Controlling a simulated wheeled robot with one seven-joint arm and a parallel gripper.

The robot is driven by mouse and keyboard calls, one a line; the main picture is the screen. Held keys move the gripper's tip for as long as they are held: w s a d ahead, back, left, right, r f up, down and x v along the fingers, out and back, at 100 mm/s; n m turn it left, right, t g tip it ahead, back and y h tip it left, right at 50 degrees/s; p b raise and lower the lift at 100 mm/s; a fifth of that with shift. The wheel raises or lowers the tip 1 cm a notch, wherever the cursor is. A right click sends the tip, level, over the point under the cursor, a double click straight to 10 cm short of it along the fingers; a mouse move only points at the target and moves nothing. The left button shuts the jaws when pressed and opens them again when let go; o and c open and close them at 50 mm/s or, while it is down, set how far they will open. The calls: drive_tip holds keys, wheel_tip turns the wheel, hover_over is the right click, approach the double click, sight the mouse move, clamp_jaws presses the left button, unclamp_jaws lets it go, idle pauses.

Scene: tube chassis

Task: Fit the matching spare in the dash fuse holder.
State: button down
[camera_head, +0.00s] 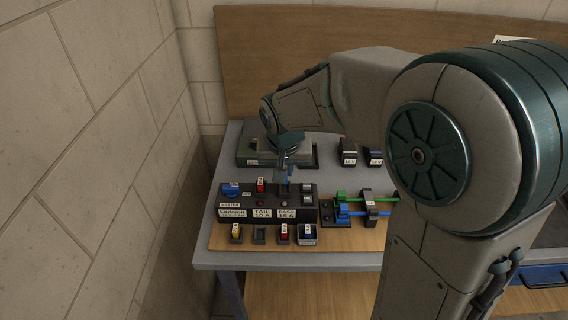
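A small red fuse (261,185) stands above a plate that seems to read TAIL 10 A. The rightmost plate (286,214) seems to read DASH 15 A. My gripper (285,175) points down just above the block over that plate. A small blue piece shows at its tips; whether it is held or seated is too small to tell. In front stand a yellow spare (236,231), a red spare (283,232) and a blue-edged holder (307,235).
A dark, seemingly empty spare holder (259,235) stands between the yellow and red ones. Two labelled dark boxes (348,152) (374,156) stand behind. A grey-green case (250,150) is behind my gripper. My arm hides the bench's right.

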drive_tip(key=shift+f+b, duration=0.6)
drive_tip(key=shift+f, duration=0.7)
drive_tip(key=shift+f+b, duration=0.6)
drive_tip(key=shift+b, duration=0.2)
idle(0.6)
drive_tip(key=c, duration=1.7)
unclamp_jaws()
drive_tip(key=shift+c, duration=0.2)
drive_tip(key=p+v, duration=0.6)
drive_tip(key=v, duration=0.5)
drive_tip(key=shift+p, duration=0.3)
drive_tip(key=shift+s, duration=0.1)
